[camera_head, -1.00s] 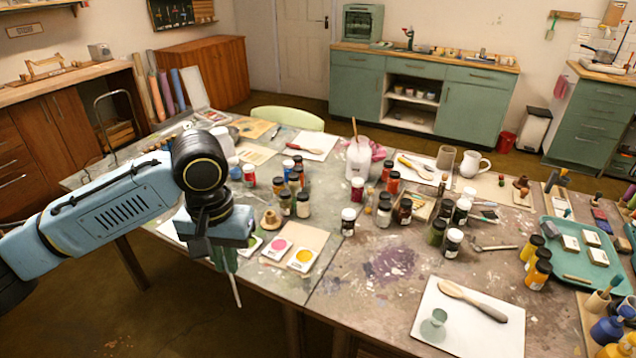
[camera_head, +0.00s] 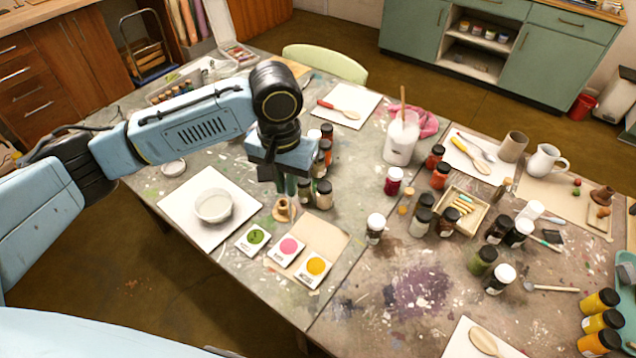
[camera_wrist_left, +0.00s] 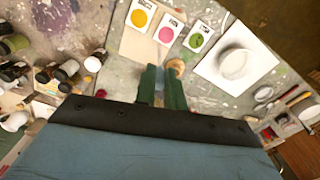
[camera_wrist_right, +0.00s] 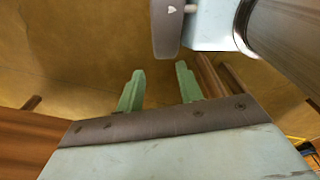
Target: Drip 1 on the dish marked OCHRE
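Three small white square dishes lie in a row on the left table: green (camera_head: 256,237), pink (camera_head: 288,247) and yellow (camera_head: 315,268). Their labels are too small to read. They also show in the left wrist view, yellow (camera_wrist_left: 139,18) nearest the row's left end. My left gripper (camera_head: 285,188) is right above the small wooden stand (camera_head: 283,211), behind the dishes. Its fingers (camera_wrist_left: 161,82) are close together around a pale bluish piece, apparently the dropper; the dropper's lower part is hidden. My right gripper (camera_wrist_right: 158,80) is open and empty over the floor.
A white bowl (camera_head: 213,207) stands on a white sheet left of the dishes. Dark-capped jars (camera_head: 325,195) stand close right of the gripper. A white-capped jar (camera_head: 375,228) stands right of the dishes.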

